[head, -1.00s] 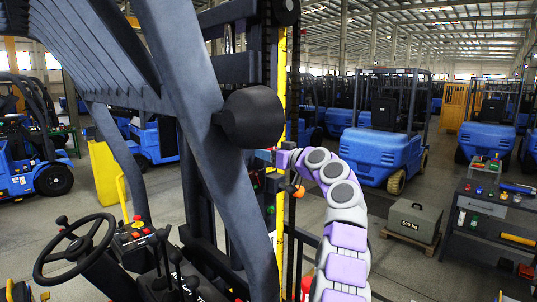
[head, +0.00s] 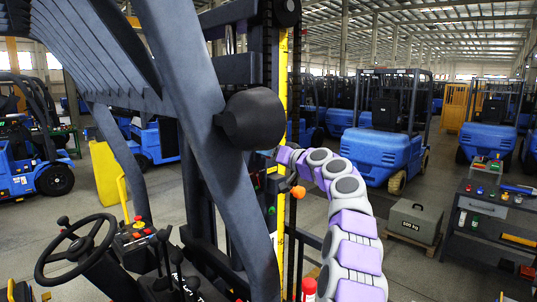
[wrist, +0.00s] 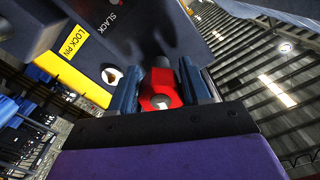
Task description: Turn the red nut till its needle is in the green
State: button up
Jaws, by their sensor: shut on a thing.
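The red nut (wrist: 161,99) shows in the wrist view between the two blue-grey fingers of my gripper (wrist: 160,82). The fingers are shut on it, one on each side. Beyond it is a dark plate (wrist: 170,35) with the word SLACK printed on it. In the head view my gripper is at the mast (head: 287,100), largely hidden, at the end of my purple and grey arm. I cannot make out the needle or the green zone in either view.
A yellow LOCK PIN label (wrist: 77,43) and a pale-edged hole (wrist: 111,75) are left of the nut. An orange knob (head: 298,192) sits below my arm's end. A 500 kg block (head: 413,222) and a workbench (head: 490,222) stand right, with open floor between.

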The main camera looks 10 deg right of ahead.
jog(key=m+p, duration=0.2)
jog(key=m, duration=0.2)
jog(key=shift+m, duration=0.4)
jog(key=shift+f+m+p, duration=0.1)
jog(key=shift+m+p, duration=0.25)
jog(key=shift+m, duration=0.15)
jog(key=shift+f, duration=0.1)
jog(key=o, duration=1)
jog(key=shift+d, duration=0.1)
jog(key=shift+s, duration=0.1)
jog(key=b+v, duration=0.3)
jog(key=v, duration=1.4)
jog(key=shift+d+b, duration=0.2)
jog(key=shift+b, duration=0.1)
jog(key=shift+a, duration=0.1)
